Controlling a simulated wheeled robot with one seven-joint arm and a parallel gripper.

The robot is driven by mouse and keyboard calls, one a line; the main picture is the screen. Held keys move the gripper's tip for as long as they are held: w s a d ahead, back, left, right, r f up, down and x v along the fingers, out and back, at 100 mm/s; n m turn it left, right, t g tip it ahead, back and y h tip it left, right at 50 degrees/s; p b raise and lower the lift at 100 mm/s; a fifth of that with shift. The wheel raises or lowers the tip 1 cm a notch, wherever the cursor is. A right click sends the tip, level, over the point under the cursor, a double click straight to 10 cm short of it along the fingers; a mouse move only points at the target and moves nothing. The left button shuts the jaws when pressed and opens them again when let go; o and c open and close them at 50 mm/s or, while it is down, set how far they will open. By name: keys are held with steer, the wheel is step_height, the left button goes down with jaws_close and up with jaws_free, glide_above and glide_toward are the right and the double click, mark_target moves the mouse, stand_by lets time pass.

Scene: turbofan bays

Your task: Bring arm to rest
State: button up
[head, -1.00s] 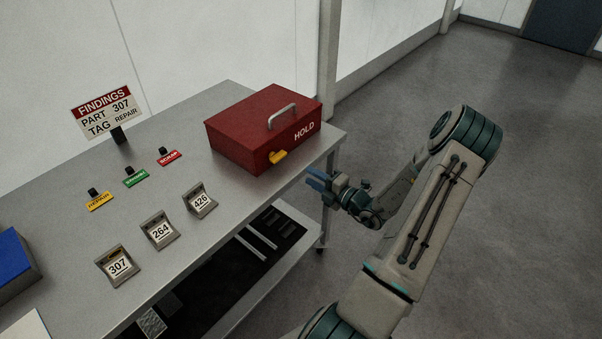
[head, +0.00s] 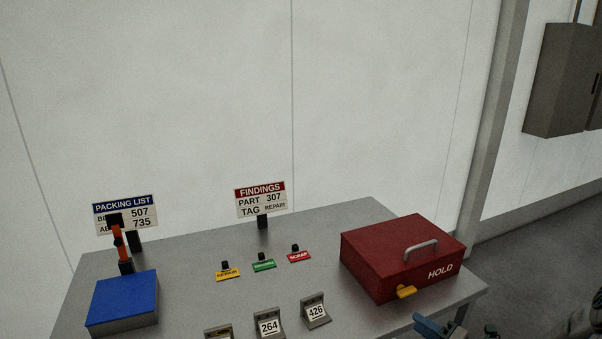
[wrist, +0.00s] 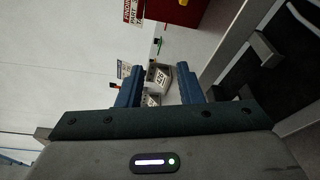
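My gripper (head: 438,327) shows at the bottom edge of the head view, in front of the table's right end and below the red HOLD box (head: 400,258). In the wrist view my gripper (wrist: 160,86) has its two blue fingers apart, with nothing between them. A grey stand marked 426 (wrist: 158,76) shows in the background beyond the fingers. Most of my arm is outside the head view; a blurred dark part shows at the lower right.
The grey table (head: 335,225) bears a blue box (head: 123,298), yellow, green and red tags, number stands 264 (head: 269,324) and 426 (head: 316,311), a findings sign (head: 261,199) and a packing list sign (head: 125,214). A grey wall cabinet (head: 562,80) hangs at right.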

steer(key=s+a+r+n+g, duration=0.4)
steer(key=s+a+n+g, duration=0.15)
steer(key=a+n, duration=0.45)
steer(key=s+a+r+n+g, duration=0.4)
steer(key=a+n+g, duration=0.3)
steer(key=n, duration=0.6)
steer(key=s+r+n+t+h, duration=0.2)
steer(key=s+r+n+h, duration=0.7)
steer(key=n, duration=1.1)
steer(key=shift+s+a+r+n+h, duration=0.3)
steer(key=shift+s+r+n, duration=0.15)
steer(key=shift+s, duration=0.65)
